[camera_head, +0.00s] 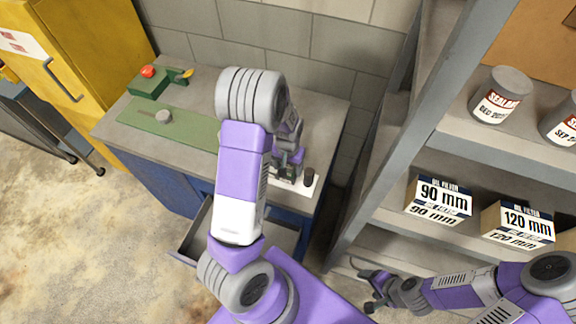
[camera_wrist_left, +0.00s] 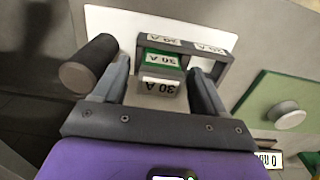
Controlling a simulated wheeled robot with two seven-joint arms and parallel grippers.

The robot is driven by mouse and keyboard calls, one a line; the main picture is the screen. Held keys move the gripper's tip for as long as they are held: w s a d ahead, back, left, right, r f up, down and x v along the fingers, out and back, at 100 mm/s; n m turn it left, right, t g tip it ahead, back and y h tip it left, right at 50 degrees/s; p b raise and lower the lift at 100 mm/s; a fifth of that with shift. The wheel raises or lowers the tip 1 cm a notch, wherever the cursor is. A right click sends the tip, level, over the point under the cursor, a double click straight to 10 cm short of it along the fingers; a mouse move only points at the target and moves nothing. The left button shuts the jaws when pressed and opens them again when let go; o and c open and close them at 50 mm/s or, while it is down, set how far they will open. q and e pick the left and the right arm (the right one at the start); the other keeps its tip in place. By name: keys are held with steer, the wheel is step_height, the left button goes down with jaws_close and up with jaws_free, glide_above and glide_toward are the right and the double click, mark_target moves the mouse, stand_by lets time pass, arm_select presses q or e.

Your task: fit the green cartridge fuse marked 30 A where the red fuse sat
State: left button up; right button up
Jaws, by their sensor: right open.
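The green cartridge fuse (camera_wrist_left: 161,70), marked 30 A, sits in a grey holder (camera_wrist_left: 222,58) on a white plate (camera_wrist_left: 112,20) in the left wrist view. My left gripper (camera_wrist_left: 160,68) is open, one finger on each side of the fuse, with visible gaps. In the head view my left gripper (camera_head: 288,168) is over the right end of the bench, and my arm hides much of the holder area. I see no red fuse. My right gripper (camera_head: 376,290) is open and empty, low in front of the shelves.
A dark cylinder (camera_wrist_left: 90,66) stands beside the left finger; it also shows in the head view (camera_head: 308,177). A green mat (camera_head: 140,118) with a grey knob (camera_head: 163,117) lies on the bench. An open drawer (camera_head: 195,238) juts out below. Shelves (camera_head: 500,140) stand right.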

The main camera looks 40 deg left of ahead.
mark_target(288, 166)
arm_select(q)
steer(key=shift+r, duration=0.15)
steer(key=shift+r, duration=0.3)
step_height(288, 166, up, 12)
steer(key=p, duration=0.1)
steer(key=shift+f, duration=0.25)
stand_by(0.4)
